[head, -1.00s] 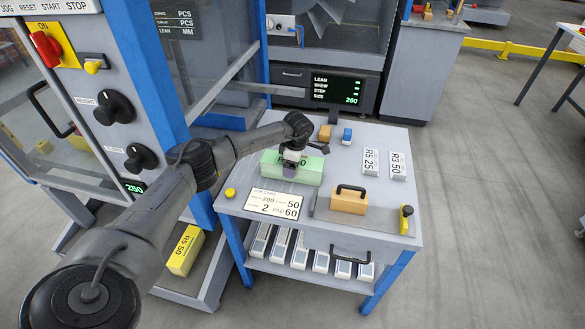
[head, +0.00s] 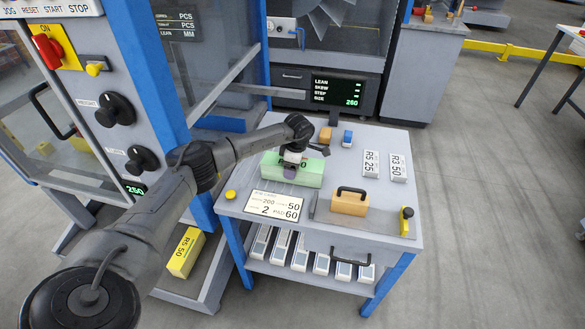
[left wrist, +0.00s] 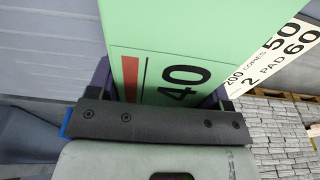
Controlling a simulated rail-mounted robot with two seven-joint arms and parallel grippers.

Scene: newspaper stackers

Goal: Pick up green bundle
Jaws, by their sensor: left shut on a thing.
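The green bundle (head: 308,175) is a pale green block at the back left of the grey work table (head: 400,228). My left gripper (head: 290,172) reaches down onto it from the left and is shut on it. In the left wrist view the green bundle (left wrist: 160,40) shows a red stripe and a black "40", with a dark finger of my left gripper (left wrist: 165,95) on each side. The arm covers part of the bundle in the head view. I cannot tell whether it is clear of the table top. My right gripper is not in view.
A white job card (head: 273,206) lies in front of the bundle. A control panel (head: 110,110) rises at left.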

